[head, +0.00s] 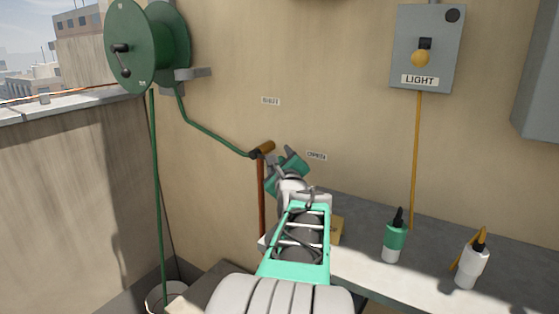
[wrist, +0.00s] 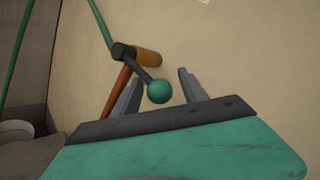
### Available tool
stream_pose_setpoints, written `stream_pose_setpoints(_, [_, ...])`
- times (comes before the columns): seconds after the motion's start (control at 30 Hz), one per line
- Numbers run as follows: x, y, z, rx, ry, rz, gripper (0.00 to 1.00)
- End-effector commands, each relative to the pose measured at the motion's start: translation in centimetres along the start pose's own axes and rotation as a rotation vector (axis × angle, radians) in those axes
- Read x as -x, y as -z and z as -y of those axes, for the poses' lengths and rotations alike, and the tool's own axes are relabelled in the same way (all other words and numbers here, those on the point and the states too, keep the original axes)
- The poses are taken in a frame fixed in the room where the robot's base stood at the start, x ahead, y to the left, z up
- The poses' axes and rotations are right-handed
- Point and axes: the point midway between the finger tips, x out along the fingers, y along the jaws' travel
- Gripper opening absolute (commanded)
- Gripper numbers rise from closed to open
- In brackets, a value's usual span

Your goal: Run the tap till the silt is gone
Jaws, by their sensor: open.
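The tap shows in the wrist view as a brass body (wrist: 147,55) on a copper pipe (wrist: 116,88), with a dark lever ending in a green ball knob (wrist: 159,92). The lever slants from the body towards the camera. My gripper (wrist: 159,79) is open, and the knob appears between its two fingers, apart from both. In the head view the tap body (head: 264,149) is just left of my gripper (head: 281,161), which hides the lever and knob. The wall labels are OPEN (head: 316,156) and a blurred one (head: 271,101). No water is visible.
A green hose reel (head: 130,47) hangs at upper left; its hose (head: 155,190) drops to a white bucket (head: 153,298), mostly cut off. A LIGHT switch box (head: 440,50) is above.

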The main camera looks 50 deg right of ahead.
Motion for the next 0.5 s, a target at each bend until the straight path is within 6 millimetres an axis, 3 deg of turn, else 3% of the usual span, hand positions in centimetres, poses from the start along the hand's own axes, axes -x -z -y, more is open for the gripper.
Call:
stream_pose_setpoints(0.1, [-1.18,-0.02,-0.05,0.001,0.0,0.0,0.51])
stream_pose_setpoints(0.33, [-1.36,0.02,-0.03,0.001,0.0,-0.001,0.51])
stream_pose_setpoints(0.5, [-1.34,0.02,-0.03,0.001,0.0,-0.001,0.38])
